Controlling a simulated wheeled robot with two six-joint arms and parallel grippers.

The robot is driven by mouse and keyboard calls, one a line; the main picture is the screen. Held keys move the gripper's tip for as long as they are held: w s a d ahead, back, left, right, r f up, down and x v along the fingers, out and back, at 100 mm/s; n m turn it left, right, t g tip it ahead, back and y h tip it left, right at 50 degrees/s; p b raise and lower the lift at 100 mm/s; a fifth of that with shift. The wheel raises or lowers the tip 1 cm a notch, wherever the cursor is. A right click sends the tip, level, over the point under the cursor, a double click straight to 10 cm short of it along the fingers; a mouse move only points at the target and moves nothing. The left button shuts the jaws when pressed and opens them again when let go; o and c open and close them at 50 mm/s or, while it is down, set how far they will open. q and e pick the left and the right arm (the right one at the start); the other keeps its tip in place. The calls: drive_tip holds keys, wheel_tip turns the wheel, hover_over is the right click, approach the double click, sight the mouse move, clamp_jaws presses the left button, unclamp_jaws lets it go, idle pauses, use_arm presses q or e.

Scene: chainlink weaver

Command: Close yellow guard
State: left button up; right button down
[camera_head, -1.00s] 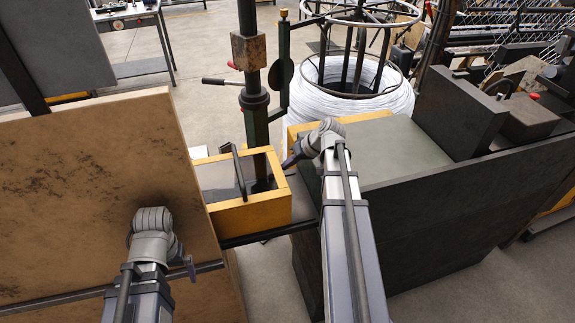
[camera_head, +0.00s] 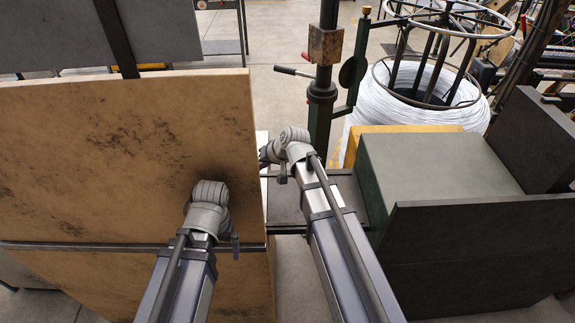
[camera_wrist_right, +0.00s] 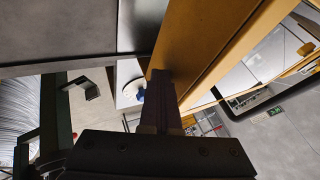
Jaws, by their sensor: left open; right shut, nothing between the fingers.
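A long yellow bar or frame edge (camera_wrist_right: 212,45), apparently part of the yellow guard, runs diagonally across the right wrist view. My right gripper (camera_wrist_right: 160,88) is shut and empty, its dark fingers at or against this bar; I cannot tell whether they touch. In the head view my right wrist (camera_head: 296,143) is over the gap between the tan panel and the green-grey block, with its fingers mostly hidden. No yellow box frame shows in that gap. My left gripper (camera_head: 236,246) is open and empty in front of the tan panel.
A large scuffed tan panel (camera_head: 110,150) fills the left. A green-grey block (camera_head: 435,165) stands right, with a yellow piece (camera_head: 368,143) behind it. A dark post (camera_head: 321,100) rises behind the gap. A wire coil (camera_head: 400,92) stands at the back right.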

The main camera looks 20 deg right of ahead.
use_arm(q)
drive_tip(key=shift+d, duration=0.1)
use_arm(e)
drive_tip(key=a, duration=0.3)
drive_tip(key=w+a, duration=0.1)
drive_tip(key=a, duration=0.1)
drive_tip(key=shift+w+a, duration=0.2)
drive_tip(key=shift+a, duration=0.2)
